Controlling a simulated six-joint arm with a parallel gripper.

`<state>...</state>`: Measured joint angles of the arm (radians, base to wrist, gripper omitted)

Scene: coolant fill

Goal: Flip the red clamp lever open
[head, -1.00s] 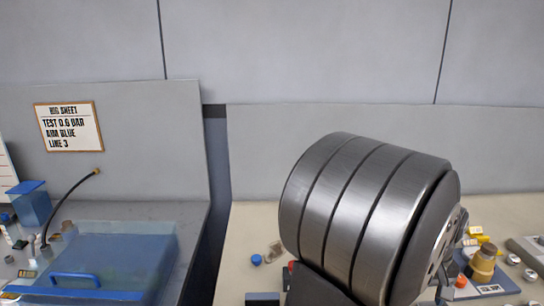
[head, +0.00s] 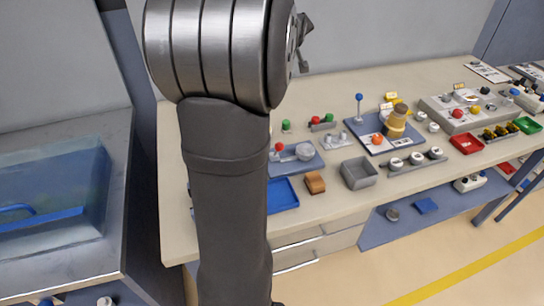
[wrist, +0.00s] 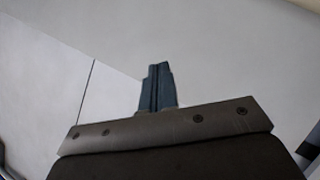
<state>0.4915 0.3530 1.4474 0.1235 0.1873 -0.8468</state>
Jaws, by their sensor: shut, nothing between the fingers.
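I cannot make out for sure which part is the red clamp lever. One small red knob (head: 278,147) stands on a blue plate (head: 312,164) beside a grey round part, just right of my arm. An orange-red knob (head: 377,139) sits on another blue plate near a brass-coloured cylinder (head: 396,122). My gripper shows in the wrist view (wrist: 158,68), its two blue-grey fingers together and empty, with only plain grey wall and pale surfaces behind. It is apart from the bench objects. My arm hides part of the bench's left end.
The beige bench holds a blue tray (head: 282,196), a brown block (head: 315,183), a grey bin (head: 359,173), a red tray (head: 467,144) and a grey control box (head: 470,112). A clear blue tank (head: 50,190) stands at left.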

